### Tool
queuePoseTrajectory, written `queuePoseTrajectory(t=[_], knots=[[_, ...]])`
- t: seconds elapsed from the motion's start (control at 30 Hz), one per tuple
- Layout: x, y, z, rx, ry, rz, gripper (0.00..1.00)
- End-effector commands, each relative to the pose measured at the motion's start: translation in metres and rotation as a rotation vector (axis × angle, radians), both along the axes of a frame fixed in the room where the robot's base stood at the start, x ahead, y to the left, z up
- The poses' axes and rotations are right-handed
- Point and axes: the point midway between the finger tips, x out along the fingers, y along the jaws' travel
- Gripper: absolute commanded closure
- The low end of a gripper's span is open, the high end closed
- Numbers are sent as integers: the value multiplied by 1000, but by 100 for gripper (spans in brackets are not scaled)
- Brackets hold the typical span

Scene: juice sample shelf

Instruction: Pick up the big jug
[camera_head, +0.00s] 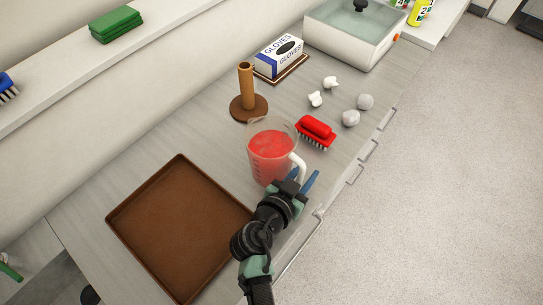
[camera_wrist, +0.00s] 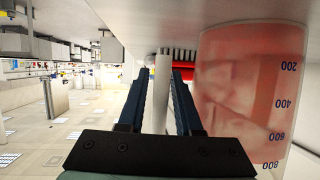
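The big jug (camera_head: 270,150) is a clear measuring jug with red liquid, standing upright on the grey counter. Its white handle (camera_head: 299,166) faces my gripper. My gripper (camera_head: 304,177) is at the handle side, with its blue fingers apart. In the wrist view, the handle (camera_wrist: 162,90) lies between the two dark fingers of my gripper (camera_wrist: 160,75), with narrow gaps visible. The jug's body (camera_wrist: 245,100) fills the right of that view, with its volume marks showing. Contact between fingers and handle is not clear.
A brown tray (camera_head: 180,225) lies left of my arm. A red brush (camera_head: 316,131) sits close behind the jug, right of a wooden holder (camera_head: 246,95). Crumpled white and grey balls (camera_head: 350,118), a gloves box (camera_head: 279,56) and a water bath (camera_head: 350,35) are farther back.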

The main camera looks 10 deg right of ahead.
Motion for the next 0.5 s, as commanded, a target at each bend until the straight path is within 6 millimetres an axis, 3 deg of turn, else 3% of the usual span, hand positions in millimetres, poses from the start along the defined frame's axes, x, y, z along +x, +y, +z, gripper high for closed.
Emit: queuePoseTrajectory(t=[0.23, 0.43, 0.5], knots=[[1, -1, -1, -1, -1, 0, 66], [1, -1, -1, -1, -1, 0, 100], [1, -1, -1, -1, -1, 0, 100]])
